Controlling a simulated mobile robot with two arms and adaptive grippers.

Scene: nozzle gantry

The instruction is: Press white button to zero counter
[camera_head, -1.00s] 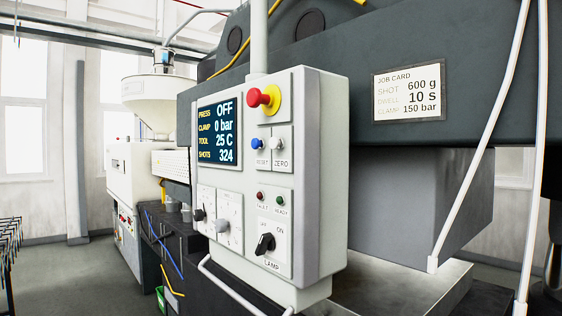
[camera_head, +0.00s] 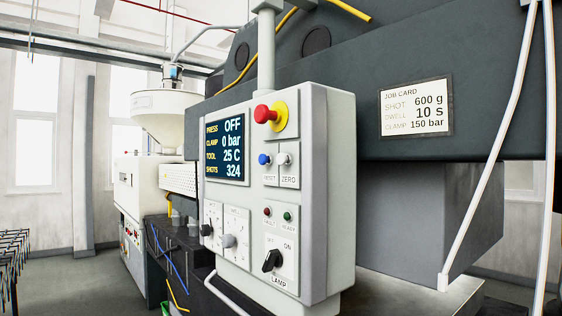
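The white button (camera_head: 283,159) sits on the front of the grey control panel (camera_head: 335,200), above the label ZERO. A blue button (camera_head: 264,159) labelled RESET is just left of it. The counter is on the dark display (camera_head: 225,147), which reads PRESS OFF, CLAMP 0 bar, TOOL 25 C, SHOTS 324. Neither of my grippers is in the head view, and nothing touches the panel.
A red emergency knob (camera_head: 266,114) on a yellow base sticks out above the white button. A job card (camera_head: 416,107) is at right. A pale rail runs under the panel.

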